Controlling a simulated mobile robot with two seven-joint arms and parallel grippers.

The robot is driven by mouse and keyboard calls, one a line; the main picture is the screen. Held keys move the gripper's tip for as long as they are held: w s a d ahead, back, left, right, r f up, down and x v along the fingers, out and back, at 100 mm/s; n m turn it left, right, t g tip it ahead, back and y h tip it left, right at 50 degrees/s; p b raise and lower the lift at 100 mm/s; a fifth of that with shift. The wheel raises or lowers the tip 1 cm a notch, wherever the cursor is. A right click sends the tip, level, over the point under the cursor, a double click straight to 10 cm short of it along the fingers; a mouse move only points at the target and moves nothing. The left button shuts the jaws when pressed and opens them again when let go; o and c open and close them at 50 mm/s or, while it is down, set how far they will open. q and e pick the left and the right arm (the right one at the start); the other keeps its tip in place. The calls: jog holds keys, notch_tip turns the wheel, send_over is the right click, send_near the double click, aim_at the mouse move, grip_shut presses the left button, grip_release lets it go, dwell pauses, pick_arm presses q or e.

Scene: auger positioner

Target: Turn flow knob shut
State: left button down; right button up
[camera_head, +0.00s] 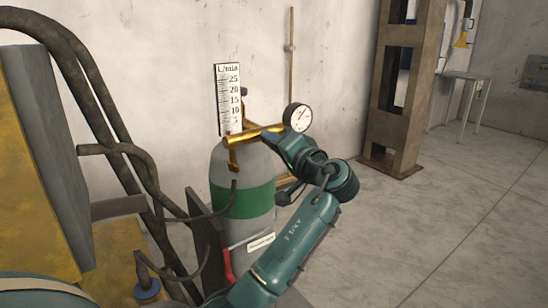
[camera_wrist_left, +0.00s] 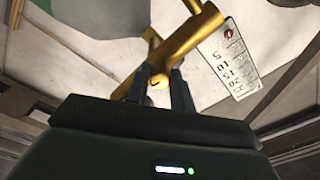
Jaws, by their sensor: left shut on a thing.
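The brass regulator (camera_head: 250,136) sits on top of a grey gas cylinder (camera_head: 240,165) with a green band. A white L/min flow scale (camera_head: 228,100) stands upright on it, and a round dial gauge (camera_head: 297,117) is at its right end. My left gripper (camera_head: 271,138) reaches the regulator from the right, below the gauge. In the left wrist view my left gripper (camera_wrist_left: 162,84) is shut on a small brass part at the regulator body (camera_wrist_left: 185,42), which I take as the flow knob; the fingers mostly hide it. The scale also shows there (camera_wrist_left: 228,55). My right gripper is not in view.
A cart frame with dark hoses (camera_head: 125,150) stands left of the cylinder. A red handle (camera_head: 228,265) is low on the cylinder's left. A rusty steel column (camera_head: 398,90) and a small table (camera_head: 466,78) stand behind right. The floor at right is clear.

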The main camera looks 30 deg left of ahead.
pick_arm(q)
jog(key=shift+n+g+b, duration=0.5)
jog(key=shift+n+b, duration=6.85)
jog(key=shift+n, duration=3.05)
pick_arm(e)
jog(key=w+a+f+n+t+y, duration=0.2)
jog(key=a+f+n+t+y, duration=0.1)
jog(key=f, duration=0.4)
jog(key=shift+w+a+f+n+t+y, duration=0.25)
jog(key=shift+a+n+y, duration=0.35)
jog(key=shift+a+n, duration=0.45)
pick_arm(q)
jog(key=c, duration=1.2)
grip_release()
jog(key=shift+r, duration=0.1)
